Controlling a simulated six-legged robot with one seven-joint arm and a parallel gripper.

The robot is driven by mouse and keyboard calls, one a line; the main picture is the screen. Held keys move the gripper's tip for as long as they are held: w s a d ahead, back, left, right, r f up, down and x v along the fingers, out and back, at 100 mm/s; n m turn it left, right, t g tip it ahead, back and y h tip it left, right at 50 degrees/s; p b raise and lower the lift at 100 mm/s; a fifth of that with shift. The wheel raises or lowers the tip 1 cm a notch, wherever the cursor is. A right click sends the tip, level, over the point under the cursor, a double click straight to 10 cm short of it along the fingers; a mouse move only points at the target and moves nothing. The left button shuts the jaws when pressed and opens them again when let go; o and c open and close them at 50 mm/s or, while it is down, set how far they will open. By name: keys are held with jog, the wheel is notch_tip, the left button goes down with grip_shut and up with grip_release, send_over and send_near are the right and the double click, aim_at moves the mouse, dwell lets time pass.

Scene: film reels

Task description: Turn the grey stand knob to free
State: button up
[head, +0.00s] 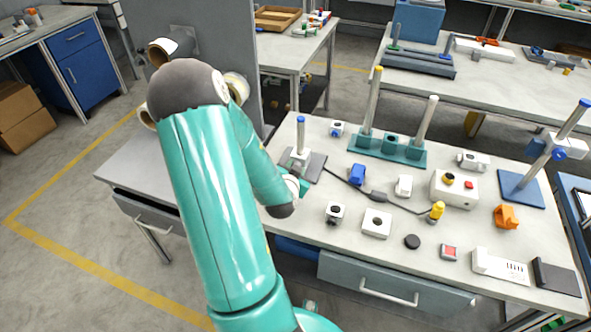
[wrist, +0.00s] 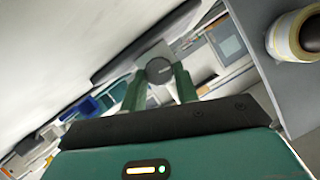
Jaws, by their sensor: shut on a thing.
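The grey stand (head: 301,142) is at the left of the workbench in the head view, a pale post with a blue tip on a dark grey base plate. A pale block sits low on its post. My gripper's two green fingers (wrist: 160,88) are shut on a round dark grey knob (wrist: 158,68) in the wrist view, one finger on each side. The knob's face shows between the fingertips; its setting cannot be read. In the head view my arm comes down to the left of the stand, and the fingers and knob are mostly hidden.
A teal two-post fixture (head: 392,146) stands behind right of the grey stand. A blue stand (head: 520,188) is at the right end. A black cable with a yellow plug (head: 436,212), a blue block (head: 357,174) and small parts cover the workbench. A grey panel (head: 222,45) rises at left.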

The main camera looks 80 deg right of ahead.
jog(key=shift+w+n+g, duration=0.25)
jog(key=shift+n+g, duration=0.65)
jog(key=shift+n, duration=0.4)
jog(key=o, duration=0.7)
jog(key=shift+r, duration=0.15)
